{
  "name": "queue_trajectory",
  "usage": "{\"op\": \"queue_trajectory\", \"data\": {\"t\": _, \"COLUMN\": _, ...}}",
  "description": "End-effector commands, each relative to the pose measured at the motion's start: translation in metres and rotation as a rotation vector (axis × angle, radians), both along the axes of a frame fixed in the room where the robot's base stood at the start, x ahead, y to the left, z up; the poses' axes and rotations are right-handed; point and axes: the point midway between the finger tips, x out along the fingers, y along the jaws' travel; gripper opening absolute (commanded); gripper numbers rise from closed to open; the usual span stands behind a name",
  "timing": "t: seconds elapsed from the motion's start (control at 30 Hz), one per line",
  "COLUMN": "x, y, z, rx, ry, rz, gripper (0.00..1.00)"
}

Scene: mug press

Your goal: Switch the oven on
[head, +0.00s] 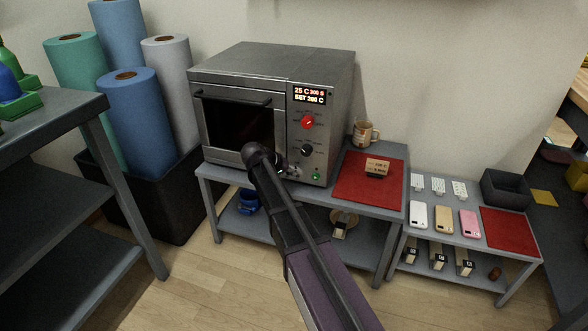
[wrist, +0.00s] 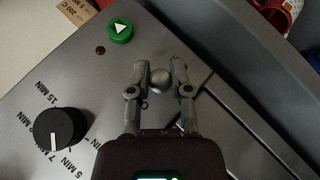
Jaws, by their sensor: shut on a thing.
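The oven (head: 270,62) is a grey metal box on a low table, with its dark-windowed door (head: 238,120) closed. Its display (head: 309,96) is lit and reads 25 C on the top line, with a SET line below. In the wrist view my gripper (wrist: 161,70) is shut on the round silver tip of a toggle switch (wrist: 160,78) on the oven's panel. A green button with a white triangle (wrist: 119,30) is up and left of it. In the head view my arm hides most of the switch; the green button (head: 316,176) shows at right.
A black timer dial (wrist: 57,128) is left of my gripper in the wrist view, and a red knob (head: 307,121) is higher on the panel. Right of the oven are a red mat (head: 352,187), a small card (head: 377,166) and a mug (head: 364,131).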

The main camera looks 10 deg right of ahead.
Motion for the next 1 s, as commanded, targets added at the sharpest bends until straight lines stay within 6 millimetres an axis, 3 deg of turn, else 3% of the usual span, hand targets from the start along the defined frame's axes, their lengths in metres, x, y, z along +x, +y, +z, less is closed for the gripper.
{"op": "queue_trajectory", "data": {"t": 0.67, "x": 0.0004, "y": -0.0013, "z": 0.0027, "rx": 0.047, "ry": 0.084, "rz": -0.002, "gripper": 0.00}}
{"op": "queue_trajectory", "data": {"t": 0.7, "x": 0.0004, "y": -0.0013, "z": 0.0027, "rx": 0.047, "ry": 0.083, "rz": -0.002, "gripper": 0.32}}
{"op": "queue_trajectory", "data": {"t": 0.8, "x": 0.0005, "y": -0.0011, "z": 0.0028, "rx": 0.047, "ry": 0.083, "rz": -0.002, "gripper": 0.62}}
{"op": "queue_trajectory", "data": {"t": 1.0, "x": 0.0006, "y": -0.0007, "z": 0.0029, "rx": 0.047, "ry": 0.083, "rz": -0.001, "gripper": 0.62}}
